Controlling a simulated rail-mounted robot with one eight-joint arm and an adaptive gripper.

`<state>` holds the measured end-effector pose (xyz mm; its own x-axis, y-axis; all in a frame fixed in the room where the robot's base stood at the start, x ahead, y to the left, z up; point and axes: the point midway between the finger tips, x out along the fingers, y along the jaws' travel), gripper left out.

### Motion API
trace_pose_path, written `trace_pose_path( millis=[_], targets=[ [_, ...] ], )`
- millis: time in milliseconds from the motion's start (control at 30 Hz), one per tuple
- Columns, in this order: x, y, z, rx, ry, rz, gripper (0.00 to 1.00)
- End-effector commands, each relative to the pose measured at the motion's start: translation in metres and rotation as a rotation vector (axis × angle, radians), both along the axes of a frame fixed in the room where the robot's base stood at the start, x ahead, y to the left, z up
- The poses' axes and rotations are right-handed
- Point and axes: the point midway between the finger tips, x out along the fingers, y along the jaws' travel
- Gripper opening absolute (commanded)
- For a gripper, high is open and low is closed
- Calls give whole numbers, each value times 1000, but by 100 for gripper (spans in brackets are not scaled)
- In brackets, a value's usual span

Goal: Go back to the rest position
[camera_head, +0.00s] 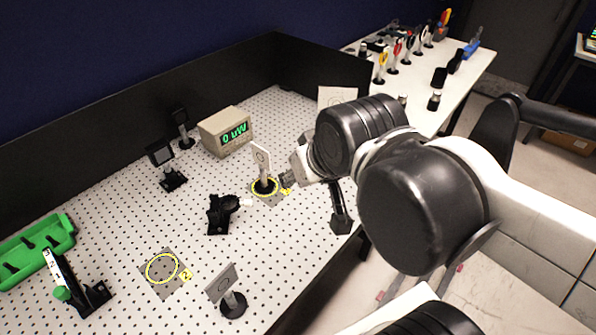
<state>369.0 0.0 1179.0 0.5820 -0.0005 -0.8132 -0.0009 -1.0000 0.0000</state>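My gripper (286,179) is at the end of my arm, low over the perforated board, just right of an upright white plate on a dark round base (261,160). That base stands inside a yellow ring marker (279,184). A small gap seems to separate the gripper from the plate, but contact is hard to judge. The fingers are small and partly hidden by my wrist, so their opening does not show. My arm comes in from the right edge of the view.
A meter (226,131) reads 0 µW. A black mount (219,215), an empty ringed marker (162,268), a grey plate on a base (232,304), and a green rack (38,247) stand on the board (120,225). Black walls (90,135) edge it. A white side table (465,75) holds several tools.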

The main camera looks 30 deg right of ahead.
Motion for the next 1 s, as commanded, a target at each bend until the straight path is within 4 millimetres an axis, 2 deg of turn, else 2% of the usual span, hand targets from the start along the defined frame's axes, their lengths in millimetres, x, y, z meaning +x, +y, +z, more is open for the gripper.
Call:
trace_pose_path(
  millis=[133, 233, 500, 600, 1000],
  targets=[
    [0, 0, -3, 0, 0, 0, 24],
    [0, 0, -13, 0, 0, 0, 24],
    [0, 0, -60, -1, 1, 1, 24],
    [0, 0, -70, -1, 1, 1, 24],
    [0, 0, -68, -1, 1, 1, 24]
  ],
)
